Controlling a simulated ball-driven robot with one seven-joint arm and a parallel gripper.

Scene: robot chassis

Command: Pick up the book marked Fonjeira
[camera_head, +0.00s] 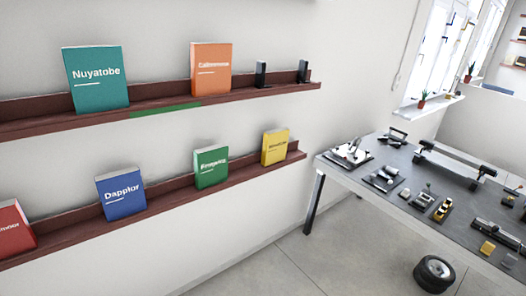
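Several upright books stand on two wall shelves. The green book (211,167) on the lower shelf has a small label that seems to start with F, but I cannot read it surely as Fonjeira. On the same shelf are a yellow book (275,147) with an unreadable label, a blue book (121,193) marked Dapplor and a red book (14,228) cut off at the left edge. A teal book (95,80) marked Nuyatobe and an orange book (211,70) with a blurred label stand on the upper shelf. My gripper is not in view.
The upper shelf (60,125) and lower shelf (70,232) run along the white wall. Two small black items stand at the upper shelf's right end. A dark table (400,205) with several metal parts stands at right, a wheel (434,273) on the floor below. Floor left of it is clear.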

